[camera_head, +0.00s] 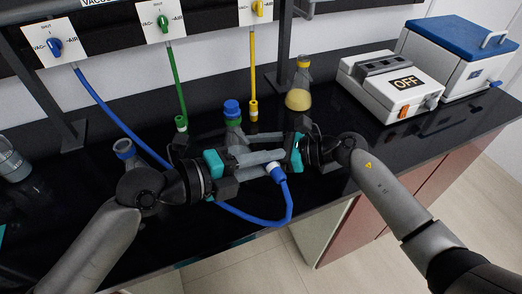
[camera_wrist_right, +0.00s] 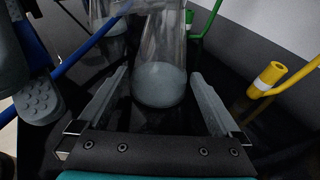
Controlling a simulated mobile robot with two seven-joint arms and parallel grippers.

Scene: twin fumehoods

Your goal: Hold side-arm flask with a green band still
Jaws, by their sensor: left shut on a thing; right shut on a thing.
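The side-arm flask with a green band (camera_head: 233,121) has a blue cap and stands on the black bench; the grippers hide most of its body in the head view. In the right wrist view the clear flask (camera_wrist_right: 160,80) sits between the fingers. My right gripper (camera_head: 240,152) comes in from the right and is shut on this flask. My left gripper (camera_head: 270,168) reaches across from the left, in front of the flask, and is shut on the white-collared end of the blue hose (camera_head: 287,208). The left gripper's grey finger (camera_wrist_right: 38,100) also shows in the right wrist view.
A flask with yellow liquid (camera_head: 298,99) stands behind the right gripper, and a blue-banded flask (camera_head: 124,149) stands at left. Green (camera_head: 182,124) and yellow hose ends (camera_head: 253,110) hang behind. An OFF-marked device (camera_head: 395,85) is at right. The blue hose loops past the bench's front edge.

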